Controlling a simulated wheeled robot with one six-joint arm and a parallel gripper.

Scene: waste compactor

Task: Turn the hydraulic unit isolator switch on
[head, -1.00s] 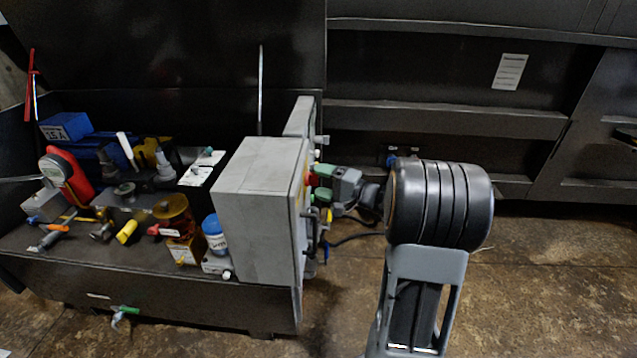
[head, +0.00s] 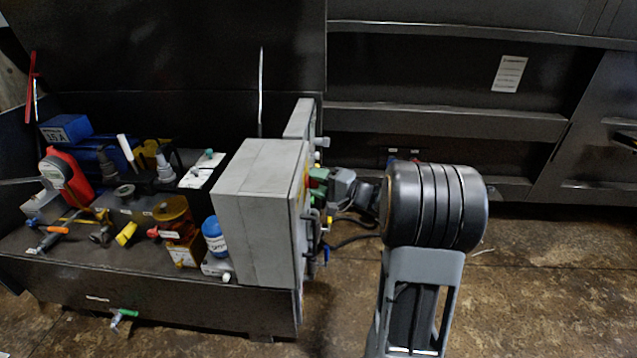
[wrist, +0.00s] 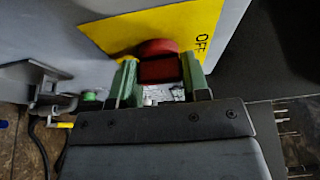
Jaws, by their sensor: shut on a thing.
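The isolator switch is a red knob (wrist: 158,62) on a yellow plate (wrist: 190,30) on the grey cabinet's side face. The word OFF shows at the plate's right side in the wrist view. My gripper (wrist: 160,82) has its green fingers on both sides of the red knob, shut on it. In the head view my gripper (head: 320,182) reaches the right side of the grey cabinet (head: 258,210) from the right. There the knob is mostly hidden behind the fingers and the cabinet edge.
A green button (wrist: 90,97) and a grey bracket (wrist: 35,80) stand out from the cabinet left of my gripper in the wrist view. Several valves, a blue motor and a blue-capped filter (head: 214,236) crowd the open housing. The floor at the right is clear.

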